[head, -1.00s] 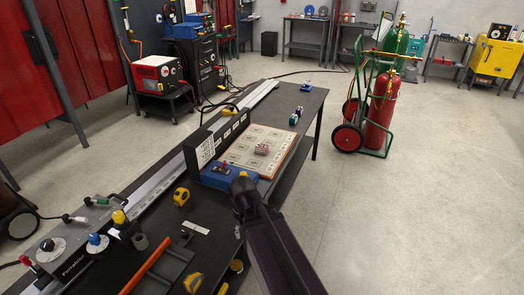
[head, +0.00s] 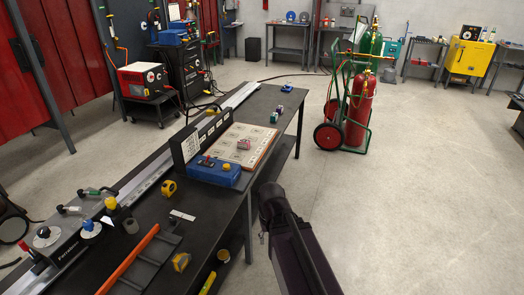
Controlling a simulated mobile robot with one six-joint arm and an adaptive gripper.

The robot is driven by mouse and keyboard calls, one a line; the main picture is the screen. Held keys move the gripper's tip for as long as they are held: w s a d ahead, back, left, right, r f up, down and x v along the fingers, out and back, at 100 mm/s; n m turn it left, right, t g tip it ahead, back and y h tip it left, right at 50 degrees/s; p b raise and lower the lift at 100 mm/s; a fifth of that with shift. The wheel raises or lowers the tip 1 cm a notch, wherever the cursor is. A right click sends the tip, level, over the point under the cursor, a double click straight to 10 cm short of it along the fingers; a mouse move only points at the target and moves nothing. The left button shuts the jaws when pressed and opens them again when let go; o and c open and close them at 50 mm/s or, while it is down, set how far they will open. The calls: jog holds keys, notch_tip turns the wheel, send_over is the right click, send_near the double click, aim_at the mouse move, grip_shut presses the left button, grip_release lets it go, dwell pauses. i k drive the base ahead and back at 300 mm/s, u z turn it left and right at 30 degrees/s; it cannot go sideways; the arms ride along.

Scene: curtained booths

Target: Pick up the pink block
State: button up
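A small pinkish block (head: 244,144) lies on the pale board (head: 226,153) with printed squares, on the long dark table. It is small in the head view, and its fine detail is not clear. My dark arm rises from the bottom of the picture and ends beside the table's right edge, apart from the block. No gripper fingers show, so I cannot see what my gripper holds.
A blue box with buttons (head: 214,171) stands at the board's near edge, and a black upright panel (head: 187,145) behind it. Small blocks (head: 274,117) lie farther along the table. A red gas cylinder (head: 359,108) stands on a cart at right. Floor between is clear.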

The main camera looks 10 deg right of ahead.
aim_at(245, 144)
jog(key=z, duration=0.3)
jog(key=k, duration=0.85)
jog(key=z, duration=0.8)
jog(key=i, duration=2.1)
jog(key=u, duration=0.85)
jog(key=i, duration=0.7)
jog(key=u, duration=0.35)
